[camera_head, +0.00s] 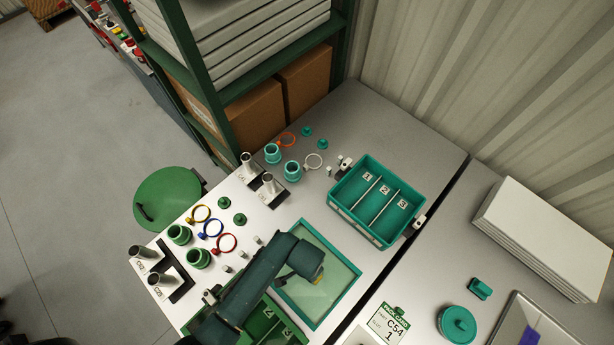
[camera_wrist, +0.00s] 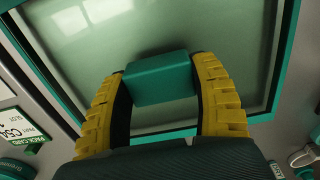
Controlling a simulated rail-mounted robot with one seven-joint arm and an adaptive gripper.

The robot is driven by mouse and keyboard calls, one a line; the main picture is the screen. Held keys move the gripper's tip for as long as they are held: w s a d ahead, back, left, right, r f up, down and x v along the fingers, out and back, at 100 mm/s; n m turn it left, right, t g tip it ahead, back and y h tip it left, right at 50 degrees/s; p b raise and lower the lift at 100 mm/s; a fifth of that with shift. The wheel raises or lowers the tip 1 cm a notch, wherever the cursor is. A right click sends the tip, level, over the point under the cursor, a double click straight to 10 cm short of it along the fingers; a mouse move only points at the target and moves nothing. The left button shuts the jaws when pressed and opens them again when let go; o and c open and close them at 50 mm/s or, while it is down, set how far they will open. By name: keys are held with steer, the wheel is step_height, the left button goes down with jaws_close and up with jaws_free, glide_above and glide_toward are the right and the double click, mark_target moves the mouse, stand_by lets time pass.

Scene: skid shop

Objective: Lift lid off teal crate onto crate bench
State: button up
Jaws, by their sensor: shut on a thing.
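The teal crate (camera_head: 337,203) stands uncovered on the bench at the right of centre, with compartments marked 1, 2 and 3 showing. The lid, a pale see-through panel with a teal frame (camera_head: 348,307), is apart from the crate, over the crate bench (camera_head: 374,258) in front of it. In the wrist view the lid (camera_wrist: 225,30) fills most of the picture. My gripper (camera_wrist: 163,70) is shut on the lid's teal block handle (camera_wrist: 162,82), one yellow-padded finger on each side. I cannot tell whether the lid touches the bench. My arm hides the lid's left part.
A green crate (camera_head: 291,322) sits beside the lid, partly under my arm. Green jars (camera_head: 198,258), rings and metal posts (camera_head: 161,285) stand to the left. A pack card (camera_head: 388,323) and a round teal lid (camera_head: 457,324) lie on the right bench. Shelving with cardboard boxes (camera_head: 255,118) rises behind.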

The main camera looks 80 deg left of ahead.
steer(key=shift+f, duration=0.2)
steer(key=o, duration=1.4)
steer(key=shift+o, duration=0.2)
step_height(320, 180, up, 8)
steer(key=p, duration=0.9)
